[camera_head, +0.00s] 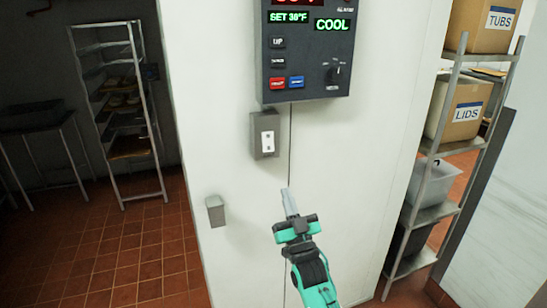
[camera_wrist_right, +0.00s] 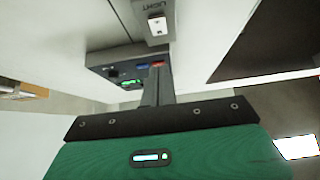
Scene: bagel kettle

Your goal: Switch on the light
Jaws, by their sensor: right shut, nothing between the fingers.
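The light switch is a grey box (camera_head: 265,135) on the white wall with a white rocker (camera_head: 268,142) in its middle. In the right wrist view the switch (camera_wrist_right: 157,24) shows at the top, with the word LIGHT beside its rocker. My right gripper (camera_head: 287,192) is below and slightly right of the switch in the head view, apart from it. Its fingers are together and empty, and they show from behind in the right wrist view (camera_wrist_right: 157,70). My left gripper is not in view.
A dark control panel (camera_head: 308,50) with lit displays and a knob is mounted above the switch. A small grey box (camera_head: 215,210) is on the wall at lower left. A rack (camera_head: 120,100) stands at left, and shelves with boxes (camera_head: 462,108) at right.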

